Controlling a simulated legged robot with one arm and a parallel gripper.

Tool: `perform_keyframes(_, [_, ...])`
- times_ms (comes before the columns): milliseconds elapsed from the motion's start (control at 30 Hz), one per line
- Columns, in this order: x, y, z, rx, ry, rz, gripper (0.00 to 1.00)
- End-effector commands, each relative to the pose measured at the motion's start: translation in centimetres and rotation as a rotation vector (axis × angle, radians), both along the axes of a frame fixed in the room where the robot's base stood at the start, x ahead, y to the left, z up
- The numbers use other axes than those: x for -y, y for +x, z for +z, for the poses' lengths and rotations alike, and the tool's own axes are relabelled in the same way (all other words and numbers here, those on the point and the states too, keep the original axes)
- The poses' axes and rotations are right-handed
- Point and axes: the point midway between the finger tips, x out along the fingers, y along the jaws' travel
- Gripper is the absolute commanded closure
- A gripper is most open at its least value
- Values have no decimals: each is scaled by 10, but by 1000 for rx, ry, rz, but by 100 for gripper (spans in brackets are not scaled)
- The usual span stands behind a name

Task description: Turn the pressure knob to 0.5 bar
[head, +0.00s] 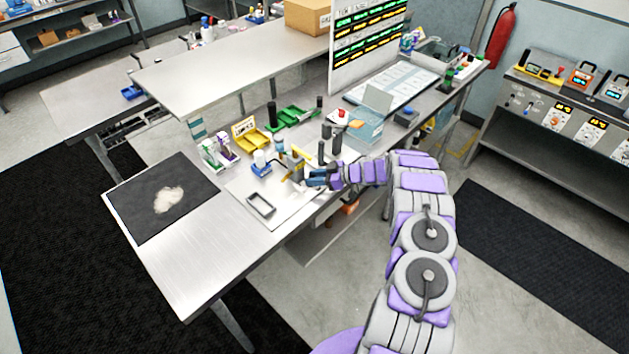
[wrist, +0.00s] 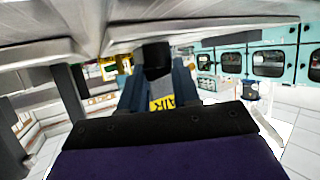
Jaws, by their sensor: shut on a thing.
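In the wrist view a black knob (wrist: 157,60), which looks like the pressure knob, sits between the two blue-grey fingers of my gripper (wrist: 158,78). The fingers are shut on it from both sides. In the head view my gripper (head: 309,179) is at the front edge of the steel workbench (head: 190,262), beside a small upright fixture (head: 297,165). The knob cannot be made out in the head view. No pressure scale or reading is legible in either view.
A white board (head: 287,205) with a grey frame (head: 261,204) lies left of my gripper. Green trays (head: 291,115), a yellow box (head: 250,138) and bottles stand behind. A clear blue-tinted box (head: 362,130) stands right of them.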

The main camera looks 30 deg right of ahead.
Motion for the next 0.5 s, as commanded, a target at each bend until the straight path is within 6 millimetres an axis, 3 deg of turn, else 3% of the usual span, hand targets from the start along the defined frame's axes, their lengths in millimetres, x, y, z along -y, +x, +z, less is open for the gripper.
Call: perform_keyframes(500, [4,4,1,4,-1,109,99])
